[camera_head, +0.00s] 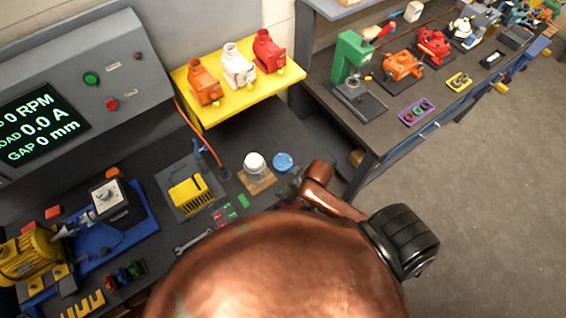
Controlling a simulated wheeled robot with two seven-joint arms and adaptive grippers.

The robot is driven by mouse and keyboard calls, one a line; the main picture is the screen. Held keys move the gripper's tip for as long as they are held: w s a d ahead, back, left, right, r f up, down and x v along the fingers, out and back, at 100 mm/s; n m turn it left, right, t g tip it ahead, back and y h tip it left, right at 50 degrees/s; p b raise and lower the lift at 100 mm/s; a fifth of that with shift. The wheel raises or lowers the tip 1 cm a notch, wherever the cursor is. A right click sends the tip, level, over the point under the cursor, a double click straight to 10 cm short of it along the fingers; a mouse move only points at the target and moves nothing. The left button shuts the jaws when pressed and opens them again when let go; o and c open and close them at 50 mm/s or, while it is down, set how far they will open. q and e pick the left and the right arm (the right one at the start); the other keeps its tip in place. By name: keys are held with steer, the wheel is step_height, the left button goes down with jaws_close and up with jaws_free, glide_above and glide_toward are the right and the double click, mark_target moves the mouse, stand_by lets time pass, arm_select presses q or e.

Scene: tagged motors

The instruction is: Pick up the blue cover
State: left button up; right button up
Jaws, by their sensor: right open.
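The blue cover (283,162) is a small round blue disc with a knob-like centre, lying on the dark workbench. It is just right of a white-topped clear jar on a wooden block (255,172). My right gripper (288,188) is small, dark and partly hidden behind my copper-coloured arm. It is open, just below the blue cover in the picture, and I see nothing held in it. Whether it touches the cover I cannot tell. My left gripper is not in view.
A yellow shelf (240,97) with orange, white and red motors stands behind. A yellow finned part (188,190), small green and red blocks (230,212) and a wrench (193,241) lie left of the gripper. A second bench (375,140) stands at right. My arm covers the lower middle.

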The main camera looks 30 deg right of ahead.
steer(key=w+n, duration=0.1)
steer(key=w, duration=0.4)
steer(key=g, duration=0.1)
glide_above(283, 162)
steer(key=s+d, duration=0.1)
steer(key=s, duration=0.1)
steer(key=shift+s+d+f, duration=0.15)
steer(key=shift+s+f, duration=0.05)
steer(key=shift+f, duration=0.5)
steer(key=shift+p+x, duration=0.35)
steer(key=shift+x, duration=0.85)
steer(key=shift+p+x, duration=0.65)
steer(key=shift+x, duration=2)
steer(key=shift+s, duration=0.1)
steer(key=shift+c, duration=0.5)
steer(key=c, duration=1)
